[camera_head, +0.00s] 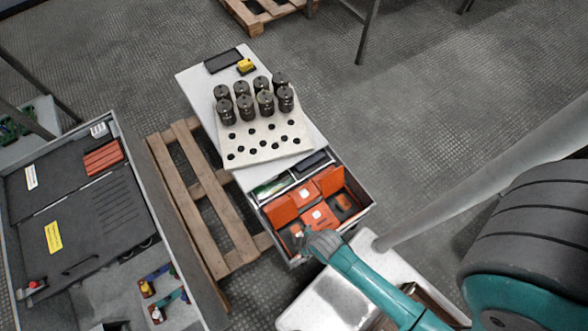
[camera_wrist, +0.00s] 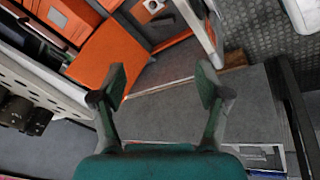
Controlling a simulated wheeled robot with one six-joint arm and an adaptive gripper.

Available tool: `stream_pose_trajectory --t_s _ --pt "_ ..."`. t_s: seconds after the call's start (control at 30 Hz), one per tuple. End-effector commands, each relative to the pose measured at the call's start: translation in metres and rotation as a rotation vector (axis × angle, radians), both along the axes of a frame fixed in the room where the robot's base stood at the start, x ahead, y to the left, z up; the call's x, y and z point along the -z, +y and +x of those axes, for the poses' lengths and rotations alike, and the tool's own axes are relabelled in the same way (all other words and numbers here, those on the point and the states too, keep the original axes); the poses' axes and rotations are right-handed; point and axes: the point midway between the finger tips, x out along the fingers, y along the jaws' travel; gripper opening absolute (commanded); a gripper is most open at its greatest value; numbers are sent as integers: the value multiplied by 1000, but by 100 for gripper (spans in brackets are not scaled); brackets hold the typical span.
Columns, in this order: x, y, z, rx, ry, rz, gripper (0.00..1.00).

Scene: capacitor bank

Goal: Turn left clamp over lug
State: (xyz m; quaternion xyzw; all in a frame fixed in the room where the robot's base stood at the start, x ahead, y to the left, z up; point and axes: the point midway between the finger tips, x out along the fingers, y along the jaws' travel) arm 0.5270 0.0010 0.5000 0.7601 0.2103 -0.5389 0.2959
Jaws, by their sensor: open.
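My gripper (camera_head: 304,240) is at the near left corner of the open drawer with orange boxes. In the wrist view my gripper (camera_wrist: 162,82) has its two fingers wide apart with nothing between them. In the head view two small fittings with coloured ends lie low in the grey cabinet at the left: an upper one (camera_head: 147,288) and a lower one (camera_head: 157,314). They may be the clamps, but they are too small to tell, and I cannot make out a lug. My gripper is well to the right of them, apart from them.
The drawer holds several orange boxes (camera_head: 306,194). Behind it, a white bench carries a perforated plate (camera_head: 262,151) with several dark cylinders. A wooden pallet (camera_head: 190,190) lies between bench and cabinet. The cabinet has a raised side wall (camera_head: 165,220). Open floor lies at the right.

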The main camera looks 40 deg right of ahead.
Motion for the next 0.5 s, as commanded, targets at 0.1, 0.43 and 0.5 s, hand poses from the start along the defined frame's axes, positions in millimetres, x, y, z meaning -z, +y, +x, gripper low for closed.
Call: stream_pose_trajectory --t_s 0.1,0.43,0.5 --pt "22 0 24 -92 121 -27 75" --pt "40 0 51 -247 323 -44 75" --pt "43 0 51 -255 335 -44 75"
